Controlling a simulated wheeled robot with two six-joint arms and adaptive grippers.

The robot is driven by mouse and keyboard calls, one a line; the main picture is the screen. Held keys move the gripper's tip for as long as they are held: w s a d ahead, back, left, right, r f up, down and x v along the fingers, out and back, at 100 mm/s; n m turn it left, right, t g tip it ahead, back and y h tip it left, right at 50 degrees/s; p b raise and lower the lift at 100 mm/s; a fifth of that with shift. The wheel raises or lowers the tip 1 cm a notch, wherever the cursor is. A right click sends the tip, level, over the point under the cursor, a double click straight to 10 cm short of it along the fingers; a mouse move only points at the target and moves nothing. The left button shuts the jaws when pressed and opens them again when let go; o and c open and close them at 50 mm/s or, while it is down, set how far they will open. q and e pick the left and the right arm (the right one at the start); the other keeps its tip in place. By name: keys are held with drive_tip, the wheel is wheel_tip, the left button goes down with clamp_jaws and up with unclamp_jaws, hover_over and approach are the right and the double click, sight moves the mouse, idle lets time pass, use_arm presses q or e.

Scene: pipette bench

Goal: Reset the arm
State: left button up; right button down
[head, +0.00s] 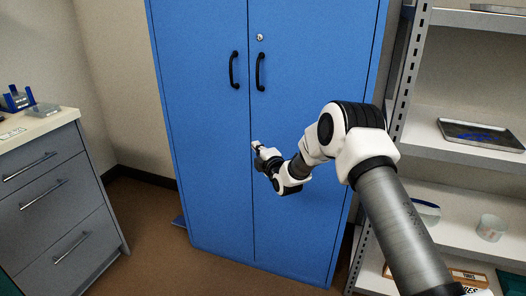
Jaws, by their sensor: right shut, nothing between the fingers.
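My right arm comes in from the lower right of the head view and bends at a white elbow joint. Its gripper (257,147) is shut and empty, small in the picture, in front of the lower middle of a blue cabinet (205,160). Whether the fingertips touch the cabinet I cannot tell. My left gripper is not in view.
The cabinet's two doors are closed, with black handles (233,70) above the gripper. A grey drawer unit (60,200) stands at the left with a blue rack (17,98) on top. White shelves (465,18) at the right hold a metal tray (480,134).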

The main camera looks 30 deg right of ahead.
drive_tip(key=s+a+f+g+y, duration=0.1)
drive_tip(key=s+a+f+g, duration=0.1)
drive_tip(key=s+a+f, duration=0.35)
drive_tip(key=s+a+f+n+g+y, duration=0.1)
drive_tip(key=s+a+f, duration=0.15)
drive_tip(key=f, duration=0.55)
drive_tip(key=s+a+f+g+y, duration=0.1)
drive_tip(key=s+a+f+g, duration=0.1)
drive_tip(key=s+a+f, duration=0.3)
drive_tip(key=s+a+f+m+g, duration=0.25)
drive_tip(key=s+f, duration=0.35)
drive_tip(key=s, duration=0.3)
drive_tip(key=s+a+f+m+g, duration=0.2)
drive_tip(key=s+f+g, duration=0.3)
drive_tip(key=s, duration=0.5)
drive_tip(key=s+f+m+g, duration=0.1)
drive_tip(key=s+m+g, duration=0.4)
drive_tip(key=s+m, duration=1.15)
drive_tip(key=s+r+n+p, duration=0.1)
drive_tip(key=s+r+p, duration=0.1)
drive_tip(key=r+p, duration=0.4)
drive_tip(key=s+r+n+p, duration=0.2)
drive_tip(key=r+p, duration=0.5)
drive_tip(key=shift+s+a+h, duration=0.35)
drive_tip(key=shift+a+h, duration=0.05)
drive_tip(key=shift+a, duration=0.05)
